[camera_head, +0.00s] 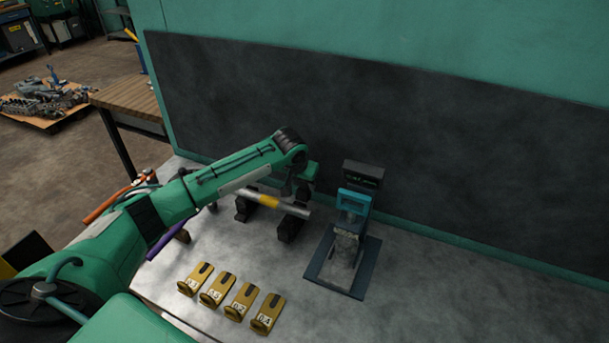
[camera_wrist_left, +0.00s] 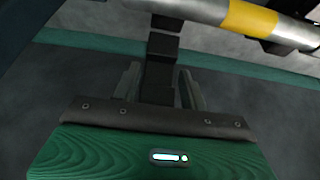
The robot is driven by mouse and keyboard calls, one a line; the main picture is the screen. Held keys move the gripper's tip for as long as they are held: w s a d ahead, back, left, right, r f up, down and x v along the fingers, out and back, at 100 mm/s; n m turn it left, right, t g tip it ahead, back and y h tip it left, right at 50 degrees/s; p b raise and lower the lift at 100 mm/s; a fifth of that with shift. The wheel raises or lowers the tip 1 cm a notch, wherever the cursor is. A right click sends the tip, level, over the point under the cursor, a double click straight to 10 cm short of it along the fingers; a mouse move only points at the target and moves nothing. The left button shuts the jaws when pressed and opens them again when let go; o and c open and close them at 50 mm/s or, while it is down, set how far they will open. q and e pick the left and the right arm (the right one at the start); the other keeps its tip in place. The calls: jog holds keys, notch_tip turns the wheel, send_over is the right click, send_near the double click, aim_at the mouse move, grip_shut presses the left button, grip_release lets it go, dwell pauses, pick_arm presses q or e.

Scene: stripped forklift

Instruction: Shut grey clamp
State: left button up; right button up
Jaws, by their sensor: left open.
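A silver rod (camera_head: 283,205) with a yellow band rests across two dark grey clamps on the bench. One clamp (camera_head: 245,208) is at the rod's left part, the other (camera_head: 291,226) near its right end. My left gripper (camera_head: 302,188) is low behind the rod, close to the right clamp, partly hidden by its own wrist. In the left wrist view the open fingers (camera_wrist_left: 160,82) stand either side of a dark upright clamp part (camera_wrist_left: 162,50), with gaps visible. The rod (camera_wrist_left: 190,8) crosses above the fingertips there. My right gripper is out of view.
A device with a teal frame (camera_head: 353,201) on a dark base plate (camera_head: 318,264) stands right of the rod. Several yellow numbered blocks (camera_head: 241,301) line the front. A dark wall panel (camera_head: 450,160) rises behind. The bench's right side is clear.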

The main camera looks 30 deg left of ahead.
pick_arm(q)
jog(key=shift+s+f+p, duration=0.1)
jog(key=shift+s+p, duration=0.9)
jog(key=shift+s, duration=0.25)
jog(key=shift+s+d+f+p, duration=0.1)
jog(key=shift+s+p, duration=0.3)
jog(key=shift+s, duration=0.1)
jog(key=shift+s+d+f+p, duration=0.1)
jog(key=shift+s+p, duration=0.25)
jog(key=shift+s, duration=0.15)
jog(key=shift+s+f, duration=0.1)
jog(key=shift+s, duration=0.35)
jog(key=o, duration=0.6)
jog(key=shift+c, duration=0.2)
jog(key=b+v, duration=0.2)
jog(key=v, duration=1.1)
jog(key=shift+r, duration=0.35)
